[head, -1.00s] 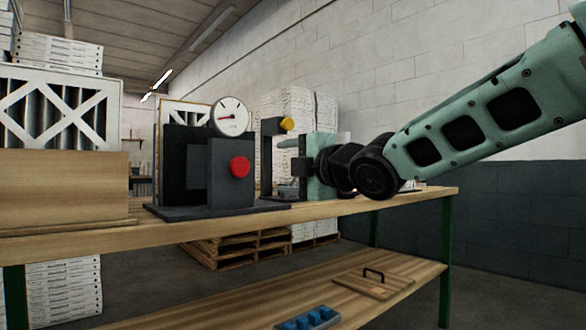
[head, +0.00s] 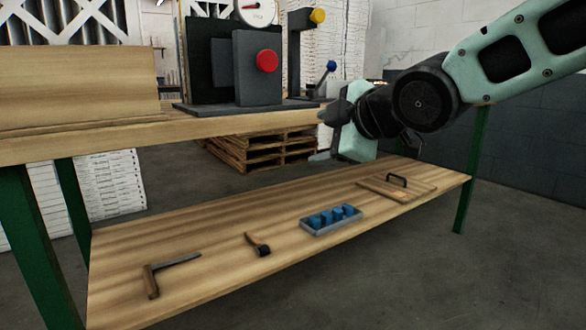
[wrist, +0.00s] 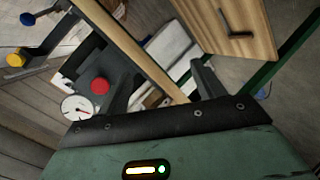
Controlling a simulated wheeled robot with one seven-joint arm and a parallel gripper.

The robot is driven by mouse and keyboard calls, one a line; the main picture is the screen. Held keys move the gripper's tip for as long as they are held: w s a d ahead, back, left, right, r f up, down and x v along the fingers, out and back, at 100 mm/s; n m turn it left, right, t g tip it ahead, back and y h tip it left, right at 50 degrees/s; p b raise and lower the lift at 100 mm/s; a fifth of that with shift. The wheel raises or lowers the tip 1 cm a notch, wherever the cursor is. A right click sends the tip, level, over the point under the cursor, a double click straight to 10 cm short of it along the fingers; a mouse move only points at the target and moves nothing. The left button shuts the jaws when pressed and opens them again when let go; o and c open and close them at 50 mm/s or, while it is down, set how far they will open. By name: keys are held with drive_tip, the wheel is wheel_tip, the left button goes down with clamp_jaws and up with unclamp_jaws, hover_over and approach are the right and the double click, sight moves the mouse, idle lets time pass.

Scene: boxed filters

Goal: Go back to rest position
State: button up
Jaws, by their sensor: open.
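My gripper (head: 322,136) is at the right of the head view, at the end of my green arm. It is level with the gap between tabletop and lower shelf. Its jaws are open, with nothing seen between them. In the wrist view the two dark fingers (wrist: 163,82) stand apart. The dark grey fixture (head: 257,72) with a red button (head: 267,61) stands on the bench, left of and apart from my gripper. Its white dial gauge (head: 257,10) is partly cut off by the top edge.
The wooden tabletop (head: 110,140) lies left of my gripper. The lower shelf (head: 210,222) holds a tray of blue blocks (head: 332,220), hand tools and a board with a handle (head: 395,187). A blue-knobbed lever (head: 331,67) stands near my gripper. Bare floor (head: 500,270) lies right.

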drive_tip(key=s+d+f+m+g+h, duration=0.35)
drive_tip(key=s+f+m+g, duration=0.25)
drive_tip(key=s+f, duration=0.75)
drive_tip(key=s+d+f+m+g+h, duration=0.3)
drive_tip(key=s+d+f+m+g, duration=0.2)
drive_tip(key=s+f, duration=0.8)
wheel_tip(320, 180, up, 40)
drive_tip(key=s+p, duration=0.2)
drive_tip(key=p, duration=3.4)
drive_tip(key=shift+s+a+f, duration=0.15)
drive_tip(key=shift+s+f, duration=0.05)
drive_tip(key=shift+s, duration=0.2)
